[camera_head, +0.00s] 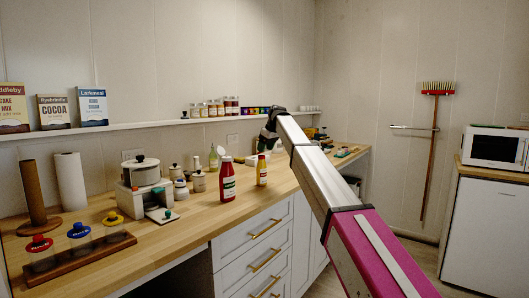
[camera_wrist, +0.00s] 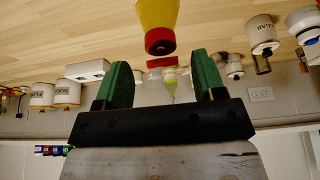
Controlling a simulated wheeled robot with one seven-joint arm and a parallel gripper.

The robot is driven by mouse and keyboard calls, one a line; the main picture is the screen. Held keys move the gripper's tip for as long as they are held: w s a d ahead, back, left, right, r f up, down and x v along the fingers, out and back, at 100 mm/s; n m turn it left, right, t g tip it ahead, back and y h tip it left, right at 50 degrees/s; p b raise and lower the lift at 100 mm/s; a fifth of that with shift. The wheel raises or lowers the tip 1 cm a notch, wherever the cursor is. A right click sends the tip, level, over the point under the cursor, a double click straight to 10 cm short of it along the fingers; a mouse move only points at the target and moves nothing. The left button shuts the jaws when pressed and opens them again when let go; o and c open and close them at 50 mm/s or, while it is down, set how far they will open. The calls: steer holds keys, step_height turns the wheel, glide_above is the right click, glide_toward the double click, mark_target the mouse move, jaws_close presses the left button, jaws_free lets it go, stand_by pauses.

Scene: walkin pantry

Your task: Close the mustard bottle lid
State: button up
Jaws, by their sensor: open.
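The mustard bottle (camera_head: 262,178), yellow with red, stands upright on the wooden counter, just right of a red bottle. In the wrist view, which looks upside down, the yellow bottle (camera_wrist: 156,12) is at the top centre. Its dark red cap (camera_wrist: 160,40) points toward my gripper. A small flat red piece (camera_wrist: 160,62) shows beside the cap and looks like the lid swung open. My gripper (camera_wrist: 158,66) is open, with its two green fingers spread and nothing between them. The bottle looks beyond the fingertips. In the head view my gripper (camera_head: 268,138) is above and behind the bottle.
The red bottle (camera_head: 227,181) stands close to the left. Canisters (camera_head: 198,181) and a green-tinted bottle (camera_head: 213,158) stand farther back. A shelf (camera_head: 160,126) with jars and boxes runs along the wall above.

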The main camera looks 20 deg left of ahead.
steer(key=v, duration=0.8)
steer(key=shift+r, duration=0.25)
steer(key=shift+d, duration=0.1)
